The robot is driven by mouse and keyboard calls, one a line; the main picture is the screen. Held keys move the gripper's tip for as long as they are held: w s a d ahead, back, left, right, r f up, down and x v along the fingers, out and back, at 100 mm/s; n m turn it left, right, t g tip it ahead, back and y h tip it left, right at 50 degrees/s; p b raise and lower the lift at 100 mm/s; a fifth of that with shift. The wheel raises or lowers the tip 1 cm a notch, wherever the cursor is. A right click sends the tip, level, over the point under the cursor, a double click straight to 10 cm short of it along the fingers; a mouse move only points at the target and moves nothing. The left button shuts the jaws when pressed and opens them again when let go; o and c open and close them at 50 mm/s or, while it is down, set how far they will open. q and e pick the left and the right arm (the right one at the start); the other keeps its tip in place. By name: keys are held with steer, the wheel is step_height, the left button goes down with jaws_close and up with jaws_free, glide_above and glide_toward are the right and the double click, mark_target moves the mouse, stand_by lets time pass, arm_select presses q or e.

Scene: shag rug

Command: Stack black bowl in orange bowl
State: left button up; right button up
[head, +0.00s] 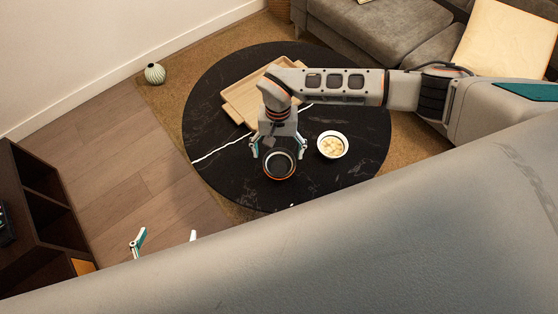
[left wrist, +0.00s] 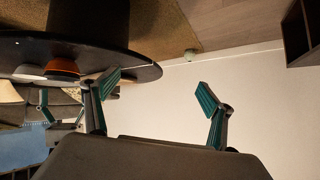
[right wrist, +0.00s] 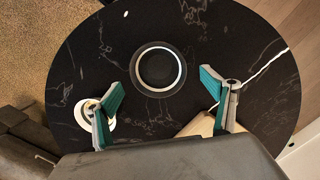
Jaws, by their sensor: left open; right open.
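A dark round black bowl (head: 279,164) with a pale ring sits on the round black table in the head view. It also shows in the right wrist view (right wrist: 158,69). Orange shows along its lower edge in the head view. The orange bowl (left wrist: 62,67) shows on the table in the left wrist view, with a dark band at its rim; the black bowl appears to sit in it. My right gripper (head: 279,150) is open and empty above the bowls, fingers apart from them. My left gripper (head: 165,236) is open and empty, off the table over the wood floor.
A white bowl with pale pieces (head: 332,145) stands right of the bowls. A wooden tray (head: 240,100) lies behind them on the table (head: 350,180). A grey sofa (head: 385,35), a green vase (head: 155,73) and a dark shelf (head: 45,220) stand around.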

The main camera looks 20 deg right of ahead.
step_height(320, 180, up, 5)
steer(key=s+a+r+m+g+y, duration=0.25)
steer(key=s+a+y, duration=0.35)
steer(key=a, duration=0.5)
steer(key=s+a+r+m+g+y, duration=0.1)
steer(key=s+a+r+m+y, duration=0.25)
steer(key=s+a, duration=0.5)
steer(key=a+r+m+t+y, duration=0.2)
steer(key=a+r+m+y, duration=0.4)
steer(key=a+r+m, duration=0.15)
steer(key=w+d+r+m+t+y, duration=0.1)
steer(key=w+r+m+t+y, duration=0.4)
steer(key=m, duration=0.5)
steer(key=w+d+f+m+t+h, duration=0.4)
steer(key=d+m+t, duration=0.35)
steer(key=m, duration=0.45)
steer(key=w+d+f+m+t+h, duration=0.3)
steer(key=d+m+t+h, duration=0.5)
steer(key=m, duration=0.5)
steer(key=s+d+f+m+g+h, duration=0.3)
steer(key=s+d+f+m, duration=0.3)
steer(key=d+f+m, duration=0.1)
steer(key=s+d+f+m+g+h, duration=0.4)
steer(key=s+d+f+m, duration=0.2)
steer(key=d+f, duration=0.3)
steer(key=shift+d+f+m+p, duration=0.25)
steer(key=shift+d+m+p, duration=0.05)
steer(key=shift+d+m, duration=0.4)
